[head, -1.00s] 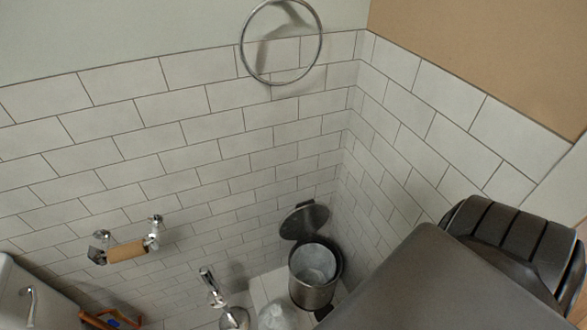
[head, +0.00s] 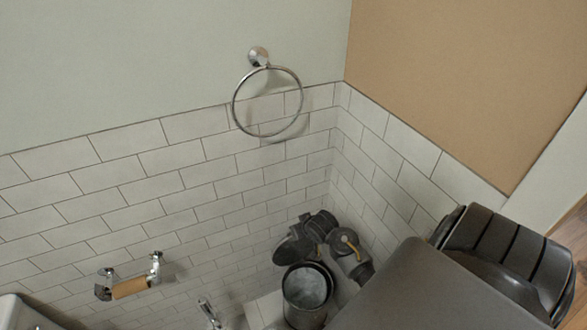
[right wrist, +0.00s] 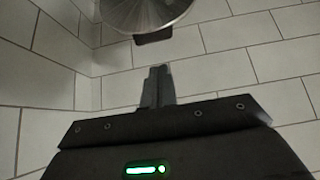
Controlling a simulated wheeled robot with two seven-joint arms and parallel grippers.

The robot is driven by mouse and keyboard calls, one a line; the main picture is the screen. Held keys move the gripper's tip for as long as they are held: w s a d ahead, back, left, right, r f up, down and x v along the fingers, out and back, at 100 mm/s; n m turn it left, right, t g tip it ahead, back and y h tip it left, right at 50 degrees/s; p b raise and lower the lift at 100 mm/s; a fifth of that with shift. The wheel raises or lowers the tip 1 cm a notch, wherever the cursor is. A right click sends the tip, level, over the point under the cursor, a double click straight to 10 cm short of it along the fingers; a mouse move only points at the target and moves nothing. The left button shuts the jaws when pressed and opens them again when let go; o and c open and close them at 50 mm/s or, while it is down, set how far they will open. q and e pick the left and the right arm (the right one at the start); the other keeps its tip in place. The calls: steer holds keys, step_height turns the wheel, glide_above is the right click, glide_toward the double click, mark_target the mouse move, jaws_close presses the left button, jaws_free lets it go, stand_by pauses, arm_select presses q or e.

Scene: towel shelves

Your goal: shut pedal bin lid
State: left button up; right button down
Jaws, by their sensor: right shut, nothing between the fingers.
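The pedal bin (head: 305,291) is a grey metal cylinder with a pale liner, in the wall corner at the lower middle of the head view. Its mouth is uncovered. The round lid (head: 288,252) stands raised behind the mouth, partly covered by my dark right arm. In the right wrist view the lid (right wrist: 147,12) is a brushed metal disc at the top edge, with a dark bracket below it. My right gripper (right wrist: 157,72) is shut and empty, its tips just below the lid and bracket; I cannot tell whether they touch. My left gripper is out of view.
White tiled walls meet close behind the bin. A towel ring (head: 267,103) and a paper-roll holder (head: 129,287) are on the wall. A chrome fitting (head: 209,312) is left of the bin.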

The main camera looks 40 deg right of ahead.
steer(key=shift+b+x, duration=0.55)
steer(key=shift+x, duration=4.5)
steer(key=shift+a, duration=0.15)
